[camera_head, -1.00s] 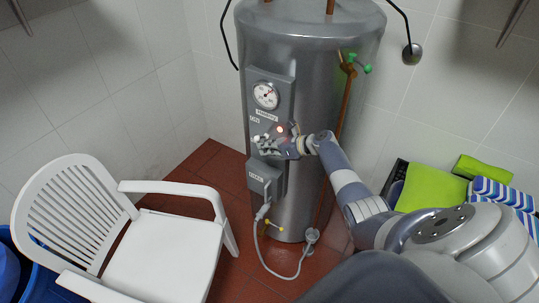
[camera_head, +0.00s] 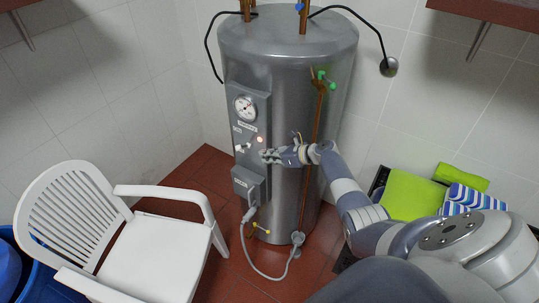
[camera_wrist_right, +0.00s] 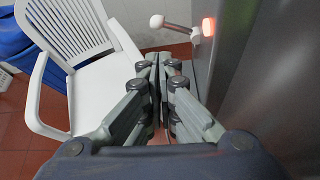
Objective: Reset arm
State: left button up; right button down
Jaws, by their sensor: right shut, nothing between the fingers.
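My right arm reaches in from the lower right in the head view. My right gripper (camera_head: 268,156) is beside the control panel (camera_head: 246,150) of a grey metal boiler (camera_head: 290,90). It is shut with nothing in it; the fingers also show together in the right wrist view (camera_wrist_right: 160,72). A white-tipped lever switch (camera_head: 240,147) sits on the panel near the fingertips, beside a lit red lamp (camera_head: 260,140). In the right wrist view the lever (camera_wrist_right: 158,21) and the glowing lamp (camera_wrist_right: 208,27) are ahead and to the right, apart from the fingers. My left gripper is not seen.
A white plastic chair (camera_head: 160,250) stands left of the boiler on the red tiled floor. A gauge (camera_head: 245,108) is on the panel, with a cable (camera_head: 252,262) below. Green and striped towels (camera_head: 410,195) lie at the right. Blue tubs (camera_head: 40,285) are at lower left.

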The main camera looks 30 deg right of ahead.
jog(key=s+a+f+n+g+h+b, duration=0.15)
jog(key=s+f+n, duration=0.35)
jog(key=s+f, duration=0.55)
jog(key=s+a+f+n+g+h+b, duration=0.1)
jog(key=s+a+f+n+g+b, duration=0.35)
jog(key=f, duration=0.95)
jog(key=s+f+n+g+h+b, duration=0.15)
jog(key=s+f+n, duration=0.35)
jog(key=s+f, duration=0.65)
pick_arm(q)
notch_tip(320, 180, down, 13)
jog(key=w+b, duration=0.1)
jog(key=b, duration=0.4)
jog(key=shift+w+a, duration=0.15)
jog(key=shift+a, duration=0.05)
pick_arm(e)
jog(key=s+a+f+n, duration=0.3)
jog(key=s+f+n, duration=0.2)
jog(key=s, duration=0.5)
jog(key=s+a+f+n+g+h, duration=0.1)
jog(key=s+a+f+n, duration=0.3)
jog(key=s+n, duration=0.4)
jog(key=s+a+f+n+g, duration=0.1)
jog(key=s+a+f+n, duration=0.3)
jog(key=s+f+n, duration=0.3)
jog(key=s, duration=0.5)
jog(key=shift+s+a+h, duration=0.15)
jog(key=shift+s+h, duration=0.05)
jog(key=shift+h, duration=0.1)
